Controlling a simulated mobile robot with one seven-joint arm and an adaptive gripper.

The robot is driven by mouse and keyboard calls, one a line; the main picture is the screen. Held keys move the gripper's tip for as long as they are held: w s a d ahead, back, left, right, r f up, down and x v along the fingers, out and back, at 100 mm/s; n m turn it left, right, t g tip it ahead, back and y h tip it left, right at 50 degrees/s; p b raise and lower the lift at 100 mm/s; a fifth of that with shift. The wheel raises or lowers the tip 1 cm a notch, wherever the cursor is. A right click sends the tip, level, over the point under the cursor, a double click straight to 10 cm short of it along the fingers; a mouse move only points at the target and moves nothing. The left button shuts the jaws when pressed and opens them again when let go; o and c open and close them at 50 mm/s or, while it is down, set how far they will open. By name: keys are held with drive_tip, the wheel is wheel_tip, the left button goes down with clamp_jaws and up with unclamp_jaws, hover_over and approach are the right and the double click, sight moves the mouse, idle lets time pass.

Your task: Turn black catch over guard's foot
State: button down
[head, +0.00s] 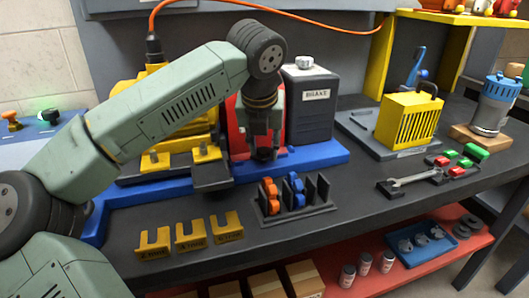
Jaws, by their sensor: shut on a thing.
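My gripper (263,152) points down in front of a red housing (239,130), between the yellow motor (190,132) and the black box labelled BRAKE (310,105). Its fingers are close together on a small dark piece low by the blue base (320,154). That piece appears to be the black catch, but the fingers cover most of it, so its angle cannot be told. The red housing appears to be the guard; my arm hides much of it. The guard's foot is hidden or too small to make out.
A rack (295,214) with orange and blue clips and several yellow slotted plates (190,236) stand in front of the blue base. A yellow slotted cage (410,120), a wrench (412,180) and red and green blocks lie to the right. An orange cable hangs above.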

drive_tip(key=m+h, duration=0.1)
drive_tip(key=m, duration=0.3)
drive_tip(key=shift+a+g+h, duration=0.15)
drive_tip(key=shift+g+h, duration=0.15)
drive_tip(key=shift+h, duration=0.1)
drive_tip(key=shift+w+m+g+h+p, duration=0.1)
drive_tip(key=shift+m+g+h+p, duration=0.3)
drive_tip(key=shift+m, duration=1.4)
drive_tip(key=shift+a, duration=0.1)
drive_tip(key=c, duration=1.2)
unclamp_jaws()
drive_tip(key=shift+c, duration=0.2)
drive_tip(key=v, duration=1.2)
drive_tip(key=shift+a, duration=0.1)
